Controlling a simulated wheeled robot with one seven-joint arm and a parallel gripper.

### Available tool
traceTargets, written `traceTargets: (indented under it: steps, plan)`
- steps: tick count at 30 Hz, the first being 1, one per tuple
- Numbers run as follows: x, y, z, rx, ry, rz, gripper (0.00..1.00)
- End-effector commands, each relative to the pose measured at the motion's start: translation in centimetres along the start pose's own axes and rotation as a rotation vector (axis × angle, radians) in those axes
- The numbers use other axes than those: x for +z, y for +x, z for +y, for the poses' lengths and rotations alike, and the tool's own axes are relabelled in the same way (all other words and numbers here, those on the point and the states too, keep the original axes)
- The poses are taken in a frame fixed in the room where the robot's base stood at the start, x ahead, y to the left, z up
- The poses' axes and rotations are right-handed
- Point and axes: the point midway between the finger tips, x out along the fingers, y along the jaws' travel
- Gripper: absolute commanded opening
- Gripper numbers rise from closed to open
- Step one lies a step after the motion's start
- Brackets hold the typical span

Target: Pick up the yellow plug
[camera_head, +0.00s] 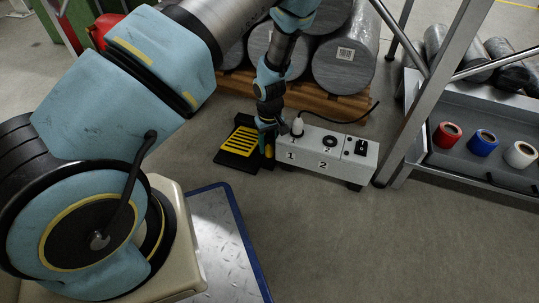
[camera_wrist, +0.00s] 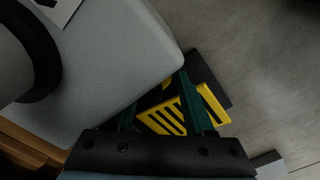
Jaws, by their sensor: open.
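A small yellow piece (camera_head: 268,151), which looks like the yellow plug, shows just below my gripper (camera_head: 267,129), at the left end of the grey box. Most of it is hidden. In the wrist view a bit of yellow (camera_wrist: 166,86) shows between the green fingers of my gripper (camera_wrist: 158,92), partly covered by the box edge. I cannot tell whether this is the plug. The fingers are apart and nothing is clearly held. A yellow slotted plate (camera_head: 241,141) on a black base lies left of the gripper.
The grey box (camera_head: 318,162) with numbers, a white knob and a black cable stands close right of my gripper. Grey cylinders (camera_head: 345,62) lie on a wooden pallet behind. A metal rack (camera_head: 420,120) with red, blue and white spools is at right. Floor in front is clear.

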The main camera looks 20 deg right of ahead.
Motion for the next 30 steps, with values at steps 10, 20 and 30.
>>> traceTargets:
  steps: [10,20,30]
  plan:
    - [-0.05,0.47,0.04,0.001,0.0,0.001,0.44]
    - [-0.04,0.47,0.03,0.001,0.0,0.001,0.07]
    - [-0.04,0.47,0.04,0.001,0.0,0.001,0.0]
